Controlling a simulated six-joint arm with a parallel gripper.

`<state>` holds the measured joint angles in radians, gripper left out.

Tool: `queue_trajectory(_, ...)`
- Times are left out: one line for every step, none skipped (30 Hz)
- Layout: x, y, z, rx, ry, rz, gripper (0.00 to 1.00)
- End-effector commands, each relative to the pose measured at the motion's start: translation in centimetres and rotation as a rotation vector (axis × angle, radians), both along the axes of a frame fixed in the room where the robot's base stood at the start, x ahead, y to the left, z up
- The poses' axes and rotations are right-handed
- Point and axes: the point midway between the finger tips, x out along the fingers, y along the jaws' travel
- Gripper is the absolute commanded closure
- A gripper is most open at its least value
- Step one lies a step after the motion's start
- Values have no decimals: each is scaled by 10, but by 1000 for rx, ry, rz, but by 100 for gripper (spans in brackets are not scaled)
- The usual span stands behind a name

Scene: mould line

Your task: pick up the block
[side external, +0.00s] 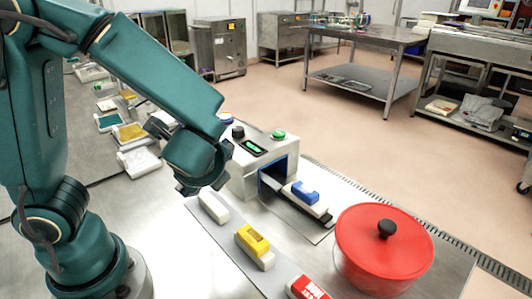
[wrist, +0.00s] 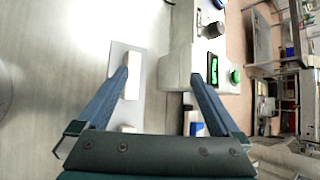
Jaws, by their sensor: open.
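A plain white block (side external: 213,207) lies on a grey strip on the steel table, below my gripper (side external: 203,188). In the wrist view the white block (wrist: 132,76) shows beside the left fingertip, partly covered by that finger. My gripper (wrist: 159,76) is open, with nothing between its fingers. It hangs above the block, apart from it as far as I can tell. Further along the strip are a white block with a yellow top (side external: 253,241) and a red piece with white lettering (side external: 308,288), cut off by the frame edge.
A white machine (side external: 262,165) with a green display and green button stands close to my gripper. A white piece with a blue top (side external: 305,194) lies at its opening. A red lidded pot (side external: 385,245) stands front right. Several trays (side external: 138,162) lie behind my arm.

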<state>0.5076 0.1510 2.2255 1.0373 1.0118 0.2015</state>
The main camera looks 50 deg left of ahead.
Motion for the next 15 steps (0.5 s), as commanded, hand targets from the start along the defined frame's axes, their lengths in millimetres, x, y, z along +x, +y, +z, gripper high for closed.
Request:
queue_trajectory(13,-6,-5,89,34,-110,0)
queue_trajectory(21,-10,-7,142,49,-176,0)
queue_trajectory(32,-17,-10,210,66,-265,0)
queue_trajectory(40,-23,-13,261,78,-333,0)
queue_trajectory(48,-29,-15,313,90,-400,0)
queue_trajectory(58,-39,-19,377,102,-487,0)
queue_trajectory(64,-47,-23,422,110,-549,0)
queue_trajectory(71,-55,-26,466,115,-610,0)
queue_trajectory(78,-65,-31,519,124,-685,0)
queue_trajectory(82,-73,-34,555,128,-738,0)
queue_trajectory(86,-81,-38,589,130,-785,0)
queue_trajectory(90,-90,-42,628,134,-842,0)
queue_trajectory(92,-96,-45,653,136,-880,0)
queue_trajectory(94,-102,-47,674,136,-913,0)
queue_trajectory(97,-108,-50,697,136,-946,0)
